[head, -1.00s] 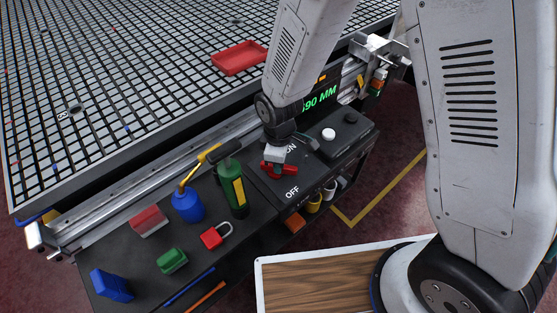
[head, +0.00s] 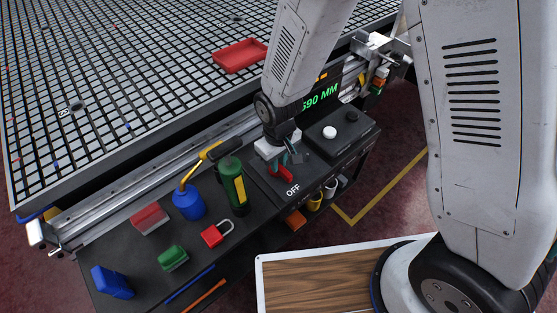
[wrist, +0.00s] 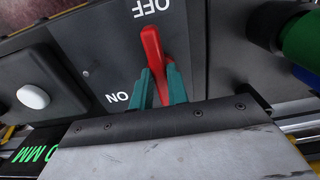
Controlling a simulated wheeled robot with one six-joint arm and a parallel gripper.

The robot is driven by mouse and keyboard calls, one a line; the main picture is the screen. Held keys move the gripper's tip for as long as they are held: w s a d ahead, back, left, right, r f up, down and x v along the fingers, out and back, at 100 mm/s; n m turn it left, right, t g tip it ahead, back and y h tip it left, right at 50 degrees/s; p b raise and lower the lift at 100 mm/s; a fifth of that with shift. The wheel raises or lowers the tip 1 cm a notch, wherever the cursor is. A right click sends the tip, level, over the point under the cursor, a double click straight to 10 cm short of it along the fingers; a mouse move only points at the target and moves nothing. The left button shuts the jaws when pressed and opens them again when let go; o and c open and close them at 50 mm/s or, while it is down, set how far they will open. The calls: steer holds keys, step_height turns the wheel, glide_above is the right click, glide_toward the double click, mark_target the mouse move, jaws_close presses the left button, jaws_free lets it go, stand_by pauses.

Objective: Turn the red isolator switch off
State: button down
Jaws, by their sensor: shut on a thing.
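The red isolator switch (head: 281,174) is on a dark panel at the table's side. In the wrist view its red handle (wrist: 152,48) lies lengthwise, its far end towards the OFF label and its near end between my teal fingers. My gripper (head: 292,157) is shut on the handle, and it also shows in the wrist view (wrist: 159,84). The OFF label (head: 293,189) shows in both views. The ON label (wrist: 117,97) is beside the fingers in the wrist view and hidden in the head view. The handle's pivot is partly hidden.
A white button (head: 329,132) and a black knob (head: 351,117) are right of the switch. A red tray (head: 240,57) lies on the grid table.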

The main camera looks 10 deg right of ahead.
stand_by(0.4)
steer(key=c, duration=1.4)
jaws_free()
steer(key=shift+o, duration=0.2)
step_height(320, 180, up, 8)
steer(key=shift+a+f, duration=0.1)
